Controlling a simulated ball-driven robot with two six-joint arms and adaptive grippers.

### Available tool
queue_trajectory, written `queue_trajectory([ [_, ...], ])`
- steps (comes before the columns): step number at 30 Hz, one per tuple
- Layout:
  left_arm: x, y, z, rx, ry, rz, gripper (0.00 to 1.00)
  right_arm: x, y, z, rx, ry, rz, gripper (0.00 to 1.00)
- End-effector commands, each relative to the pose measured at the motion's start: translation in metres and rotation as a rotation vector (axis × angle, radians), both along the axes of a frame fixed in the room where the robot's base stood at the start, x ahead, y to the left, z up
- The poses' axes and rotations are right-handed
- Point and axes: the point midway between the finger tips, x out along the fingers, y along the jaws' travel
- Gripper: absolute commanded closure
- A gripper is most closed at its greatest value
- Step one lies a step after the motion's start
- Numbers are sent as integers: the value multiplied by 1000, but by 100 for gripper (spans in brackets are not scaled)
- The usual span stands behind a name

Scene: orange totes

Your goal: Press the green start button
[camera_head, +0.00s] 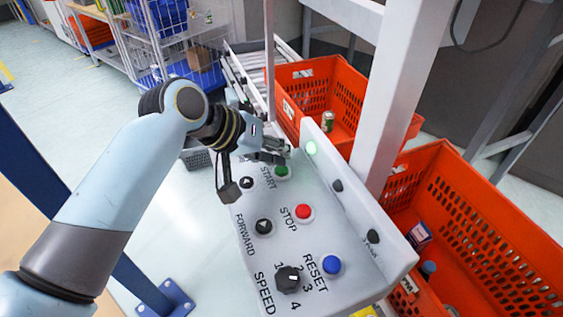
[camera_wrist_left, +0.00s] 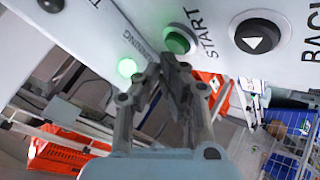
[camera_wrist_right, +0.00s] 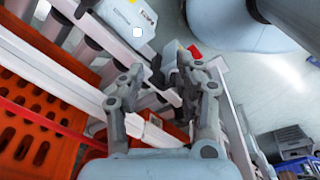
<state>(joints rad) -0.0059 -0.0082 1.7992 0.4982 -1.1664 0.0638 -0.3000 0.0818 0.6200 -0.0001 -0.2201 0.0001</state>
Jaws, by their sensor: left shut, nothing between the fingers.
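The green start button (camera_head: 282,172) is at the far end of the light grey control panel (camera_head: 275,207), beside the START label. My left gripper (camera_head: 281,152) is shut and empty, with its tips right at the button. In the left wrist view the green button (camera_wrist_left: 178,42) shows just beyond the closed fingertips (camera_wrist_left: 172,66); I cannot tell whether they touch it. A green lamp (camera_head: 311,148) on the panel's raised side glows, and it also glows in the left wrist view (camera_wrist_left: 127,67).
The red stop button (camera_head: 303,212), blue reset button (camera_head: 331,265), black forward button (camera_head: 263,227) and speed knob (camera_head: 289,279) are on the same panel. A white post (camera_head: 397,90) rises behind it. Orange totes (camera_head: 340,85) with items stand beyond and at right (camera_head: 470,215).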

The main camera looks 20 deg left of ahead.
Motion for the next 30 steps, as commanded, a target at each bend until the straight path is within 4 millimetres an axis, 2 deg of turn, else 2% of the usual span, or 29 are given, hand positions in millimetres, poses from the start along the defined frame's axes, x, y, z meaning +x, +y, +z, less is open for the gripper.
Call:
queue_trajectory([
  [3,0,0,7,0,0,0,100,0,1,8,1,0,0,65],
  [16,0,0,9,-1,-1,0,100,0,4,11,4,0,-2,65],
  [30,0,0,51,-1,-2,1,100,1,3,58,4,-2,-1,65],
])
